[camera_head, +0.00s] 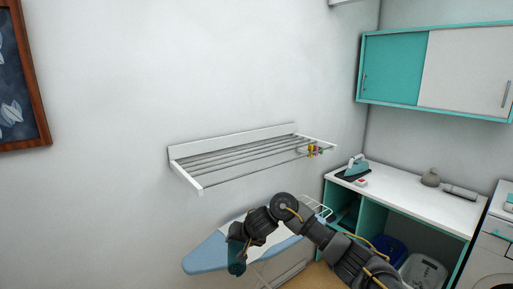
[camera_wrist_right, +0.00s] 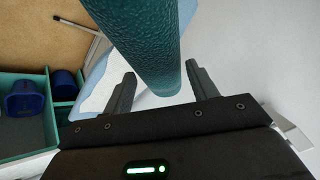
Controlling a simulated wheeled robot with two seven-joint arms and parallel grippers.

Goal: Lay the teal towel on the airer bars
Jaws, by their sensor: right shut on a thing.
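The teal towel (camera_wrist_right: 152,45) is a thick, textured roll between the two fingers of my right gripper (camera_wrist_right: 160,80) in the right wrist view. In the head view the towel (camera_head: 237,268) hangs below the right gripper (camera_head: 239,245), partly hidden by it. The right gripper is shut on the towel. The airer (camera_head: 232,139) is a white wall rack with several thin bars, up and behind the gripper; its bars look bare except for small coloured pegs (camera_head: 314,150) at the right end. My left gripper is not in view.
A blue ironing board (camera_head: 205,258) stands below the airer, behind my right arm. A white counter (camera_head: 405,192) at the right holds an iron (camera_head: 356,165). Teal and white cabinets (camera_head: 395,68) hang above. The wall above the airer is clear.

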